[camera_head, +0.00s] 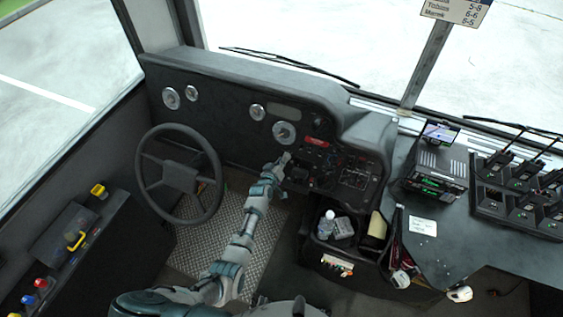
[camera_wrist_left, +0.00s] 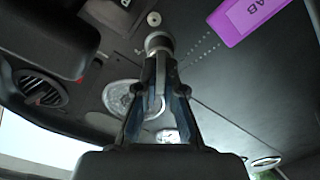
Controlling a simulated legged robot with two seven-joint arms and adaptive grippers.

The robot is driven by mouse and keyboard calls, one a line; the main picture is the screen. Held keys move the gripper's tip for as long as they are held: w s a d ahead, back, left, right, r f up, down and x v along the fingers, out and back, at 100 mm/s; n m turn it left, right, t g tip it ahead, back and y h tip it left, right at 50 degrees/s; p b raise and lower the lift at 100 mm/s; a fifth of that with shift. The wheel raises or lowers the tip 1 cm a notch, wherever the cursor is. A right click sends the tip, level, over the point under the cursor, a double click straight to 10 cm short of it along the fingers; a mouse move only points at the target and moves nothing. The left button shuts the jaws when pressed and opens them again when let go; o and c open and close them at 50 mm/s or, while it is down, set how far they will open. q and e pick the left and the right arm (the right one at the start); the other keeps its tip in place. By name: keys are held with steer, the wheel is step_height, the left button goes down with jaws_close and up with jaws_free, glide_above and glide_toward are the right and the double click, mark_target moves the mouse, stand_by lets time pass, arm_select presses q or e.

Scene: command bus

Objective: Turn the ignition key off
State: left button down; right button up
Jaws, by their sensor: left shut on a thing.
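My left arm reaches up from the bottom of the head view to the dashboard, right of the steering wheel. My left gripper (camera_head: 285,158) is at the dashboard panel there. In the wrist view its fingers (camera_wrist_left: 160,62) come together at a round metal ignition switch (camera_wrist_left: 157,40) and are shut on the key. The key itself is mostly hidden between the fingertips, so I cannot tell its angle. In the head view the key is too small to make out. My right gripper is in neither view.
The steering wheel (camera_head: 180,177) stands left of my arm. The dashboard has several round gauges and a switch panel (camera_head: 355,175). A bin with a bottle (camera_head: 327,224) is below right. Radios (camera_head: 437,168) stand on the right counter.

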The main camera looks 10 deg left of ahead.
arm_select(q)
steer(key=c, duration=1.3)
jaws_free()
steer(key=shift+s+f, duration=0.1)
steer(key=shift+f, duration=0.2)
steer(key=shift+w, duration=0.2)
steer(key=shift+d+r, duration=0.1)
steer(key=shift+s+r, duration=0.1)
steer(key=shift+s, duration=0.05)
steer(key=v, duration=1.1)
steer(key=shift+s, duration=0.25)
